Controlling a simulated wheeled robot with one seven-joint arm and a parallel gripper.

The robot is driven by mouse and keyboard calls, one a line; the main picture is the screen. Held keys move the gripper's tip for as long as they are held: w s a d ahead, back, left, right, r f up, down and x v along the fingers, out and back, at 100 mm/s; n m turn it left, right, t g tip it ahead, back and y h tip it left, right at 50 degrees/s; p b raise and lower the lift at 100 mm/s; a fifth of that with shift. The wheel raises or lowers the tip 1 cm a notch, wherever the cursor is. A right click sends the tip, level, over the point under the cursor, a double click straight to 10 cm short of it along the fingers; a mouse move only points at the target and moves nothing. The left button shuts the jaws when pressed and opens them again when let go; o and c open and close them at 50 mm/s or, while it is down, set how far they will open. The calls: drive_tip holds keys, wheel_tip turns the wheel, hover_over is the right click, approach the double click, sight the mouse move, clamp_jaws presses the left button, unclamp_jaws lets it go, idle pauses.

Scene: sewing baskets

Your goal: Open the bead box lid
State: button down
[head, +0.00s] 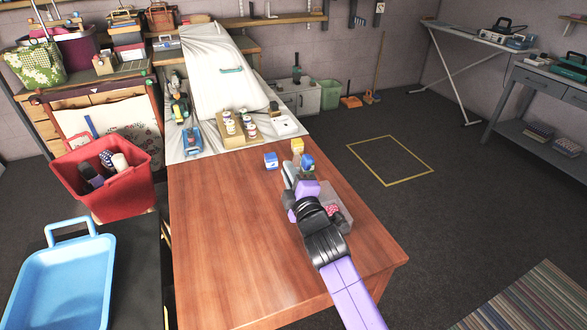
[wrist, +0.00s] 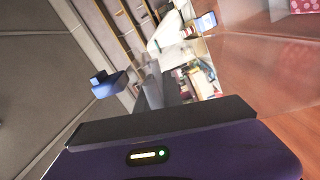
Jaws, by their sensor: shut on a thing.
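The bead box (head: 345,214) is a clear, see-through box on the wooden table near its right edge, with a pink dotted thing inside. Its clear wall or lid also shows in the wrist view (wrist: 262,52) at the upper right. My gripper (head: 298,172) is at the far-left side of the box, shut, and partly hides it. A blue piece (head: 307,160) shows at its fingertips and looks like the lid's tab; it also seems to show in the wrist view (wrist: 108,86). I cannot tell how far the lid is tilted.
A small blue box (head: 270,160) and a yellow box (head: 297,145) stand just beyond my gripper. A tray of jars (head: 240,140) sits at the table's far end. The table's left and front (head: 225,240) are clear. A red bin (head: 75,180) stands to the left.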

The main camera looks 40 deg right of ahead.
drive_tip(key=shift+w+a+f+n, duration=0.1)
drive_tip(key=shift+w+a+n, duration=0.1)
drive_tip(key=shift+a+n, duration=0.4)
drive_tip(key=c, duration=1.8)
unclamp_jaws()
drive_tip(key=shift+o, duration=0.2)
drive_tip(key=shift+s, duration=0.1)
drive_tip(key=v, duration=0.7)
drive_tip(key=shift+s+a, duration=0.15)
drive_tip(key=shift+s, duration=0.15)
drive_tip(key=shift+s+f, duration=0.1)
